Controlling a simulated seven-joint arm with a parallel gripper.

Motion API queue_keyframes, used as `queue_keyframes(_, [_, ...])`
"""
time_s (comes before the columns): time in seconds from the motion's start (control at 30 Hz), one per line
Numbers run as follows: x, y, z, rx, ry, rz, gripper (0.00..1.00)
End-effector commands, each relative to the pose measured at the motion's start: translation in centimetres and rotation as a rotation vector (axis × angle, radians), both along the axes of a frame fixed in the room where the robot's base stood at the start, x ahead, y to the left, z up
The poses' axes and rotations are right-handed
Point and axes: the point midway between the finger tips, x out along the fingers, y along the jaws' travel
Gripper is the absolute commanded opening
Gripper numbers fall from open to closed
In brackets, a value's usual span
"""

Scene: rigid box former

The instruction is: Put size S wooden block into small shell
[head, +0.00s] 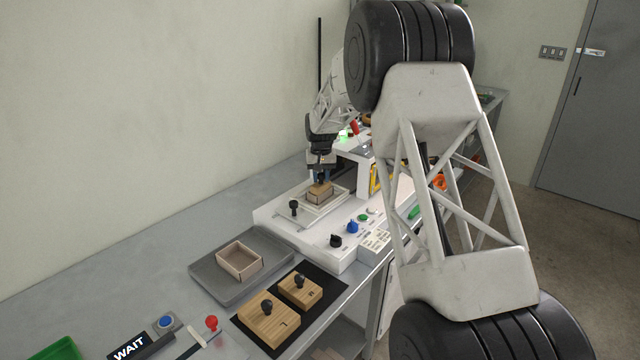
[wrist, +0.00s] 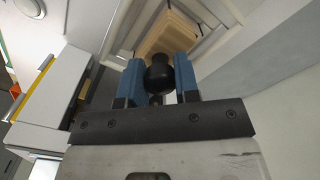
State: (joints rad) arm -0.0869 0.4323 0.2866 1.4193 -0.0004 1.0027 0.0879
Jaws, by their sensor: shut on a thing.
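My gripper (head: 321,176) is over the white machine, with its blue fingers shut on the black knob (wrist: 159,75) of the size S wooden block. The light wooden block (wrist: 168,35) shows beyond the knob in the wrist view, and its top (head: 320,186) shows below the fingers in the head view. The small shell (head: 320,198) appears as a pale box directly under the block, in the framed recess of the machine. The block lines up with the shell, but I cannot tell how deep it sits. The fingers hide part of the block.
The white machine (head: 285,218) carries a black knob lever and several buttons. In front, a larger open shell (head: 226,264) sits on a grey tray (head: 207,273). Two knobbed wooden blocks, a larger one (head: 258,322) and a smaller one (head: 312,294), lie on a black mat.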

Motion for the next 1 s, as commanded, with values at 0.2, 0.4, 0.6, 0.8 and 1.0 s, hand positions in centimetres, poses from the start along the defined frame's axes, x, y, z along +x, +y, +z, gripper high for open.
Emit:
queue_keyframes(0.2, [1.6,0.1,-0.2,0.000,0.001,0.000,0.05])
queue_keyframes(0.4, [1.9,0.2,-0.2,0.000,0.001,0.000,0.05])
queue_keyframes(0.6, [1.9,0.2,-0.2,0.000,0.001,0.000,0.05])
queue_keyframes(0.8, [1.9,0.2,-1.5,0.000,0.002,0.000,0.05])
queue_keyframes(1.0, [1.8,0.1,-3.4,0.000,0.002,0.000,0.05])
